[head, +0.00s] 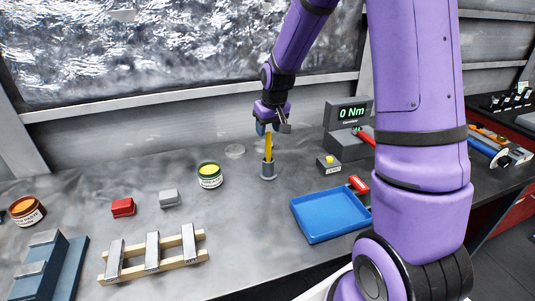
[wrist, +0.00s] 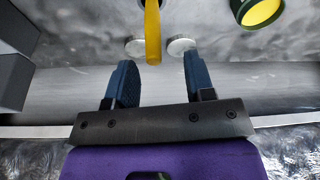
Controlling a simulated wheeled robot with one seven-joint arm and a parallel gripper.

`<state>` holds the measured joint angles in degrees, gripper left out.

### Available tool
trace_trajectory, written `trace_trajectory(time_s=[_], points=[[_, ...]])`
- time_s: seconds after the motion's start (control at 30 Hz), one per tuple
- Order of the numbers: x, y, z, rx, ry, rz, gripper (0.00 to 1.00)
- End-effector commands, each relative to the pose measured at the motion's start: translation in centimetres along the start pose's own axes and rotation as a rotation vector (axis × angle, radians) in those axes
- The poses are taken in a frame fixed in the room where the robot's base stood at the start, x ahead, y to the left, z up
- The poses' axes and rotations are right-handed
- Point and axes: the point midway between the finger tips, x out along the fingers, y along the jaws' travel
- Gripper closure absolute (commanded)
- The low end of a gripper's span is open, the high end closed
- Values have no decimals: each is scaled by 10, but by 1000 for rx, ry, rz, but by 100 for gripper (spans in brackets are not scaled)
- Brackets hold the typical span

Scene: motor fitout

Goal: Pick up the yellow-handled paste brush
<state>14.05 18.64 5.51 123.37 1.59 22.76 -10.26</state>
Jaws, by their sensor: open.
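The yellow-handled paste brush (head: 268,146) stands upright in a small grey cup (head: 268,171) on the bench in the head view. Its yellow handle also shows in the wrist view (wrist: 152,35), at top centre. My gripper (head: 272,127) is over the cup, at the upper end of the handle. In the wrist view my gripper (wrist: 158,72) is open, with its two dark blue fingers apart. The handle's end lies near the gap between the fingertips, and neither finger visibly touches it. The brush's lower end is hidden in the cup.
A grey torque display (head: 347,130) and a box with a yellow button (head: 328,164) stand right. A blue tray (head: 328,216) lies in front. Red and grey blocks sit left.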

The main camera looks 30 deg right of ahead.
Motion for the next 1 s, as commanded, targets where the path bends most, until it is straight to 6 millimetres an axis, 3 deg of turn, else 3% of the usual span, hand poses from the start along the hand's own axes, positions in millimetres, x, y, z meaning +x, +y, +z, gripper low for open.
trace_trajectory(time_s=[0.23,0.53,0.87,1.0], points=[[16,2,-2,1,-1,0,51],[53,8,-6,0,-2,-1,51],[58,8,-6,0,1,0,51],[58,8,-6,0,0,0,81]])
